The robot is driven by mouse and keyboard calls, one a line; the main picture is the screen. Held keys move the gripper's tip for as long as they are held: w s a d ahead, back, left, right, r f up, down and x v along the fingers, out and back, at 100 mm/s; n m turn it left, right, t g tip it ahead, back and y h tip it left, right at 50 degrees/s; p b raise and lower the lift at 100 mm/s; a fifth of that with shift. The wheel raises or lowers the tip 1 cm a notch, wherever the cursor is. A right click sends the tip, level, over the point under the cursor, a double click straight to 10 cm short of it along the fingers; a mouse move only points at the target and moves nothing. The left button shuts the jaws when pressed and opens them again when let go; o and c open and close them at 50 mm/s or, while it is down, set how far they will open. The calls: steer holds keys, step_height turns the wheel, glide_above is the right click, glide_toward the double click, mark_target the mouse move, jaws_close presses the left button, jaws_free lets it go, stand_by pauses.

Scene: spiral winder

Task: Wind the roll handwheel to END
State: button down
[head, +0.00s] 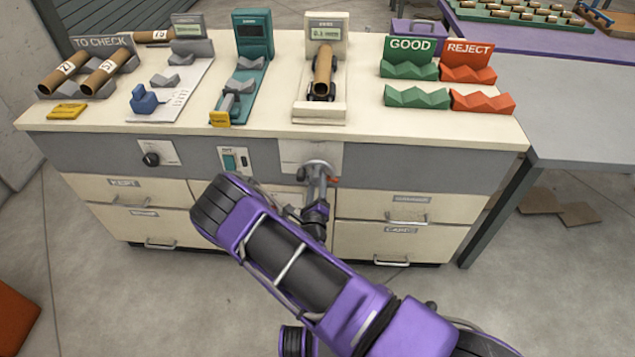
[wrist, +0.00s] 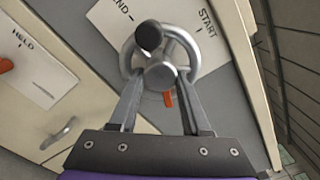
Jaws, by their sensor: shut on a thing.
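The roll handwheel (wrist: 192,50) is a grey metal ring with a black knob (wrist: 148,36) and a round hub. It sits on a pale plate (wrist: 110,18) marked END and START on the front of the bench. In the wrist view the knob lies at the top, between the two marks. An orange pointer (wrist: 168,99) shows just below the hub. My gripper (wrist: 160,78) has its fingers on either side of the hub and is shut on the handwheel. In the head view my gripper (head: 318,172) and arm partly cover the wheel and plate.
Two tubes lie in the TO CHECK rack (head: 75,88). The GOOD (head: 410,70) and REJECT (head: 468,74) racks are empty. Drawers (head: 410,207) lie below.

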steer(key=m, duration=0.4)
steer(key=shift+a+m+p, duration=0.15)
steer(key=shift+m+p, duration=0.15)
steer(key=shift+p, duration=0.1)
steer(key=m, duration=0.3)
steer(key=shift+m, duration=0.4)
steer(key=m+p, duration=0.1)
steer(key=m, duration=0.6)
steer(key=shift+a, duration=0.15)
steer(key=m, duration=0.3)
steer(key=shift+m, duration=0.4)
steer(key=m, duration=0.4)
steer(key=shift+m+b, duration=0.3)
steer(key=m, duration=0.3)
steer(key=shift+r+b, duration=0.1)
steer(key=shift+b, duration=0.25)
steer(key=shift+m+b, duration=0.45)
steer(key=shift+m, duration=1.45)
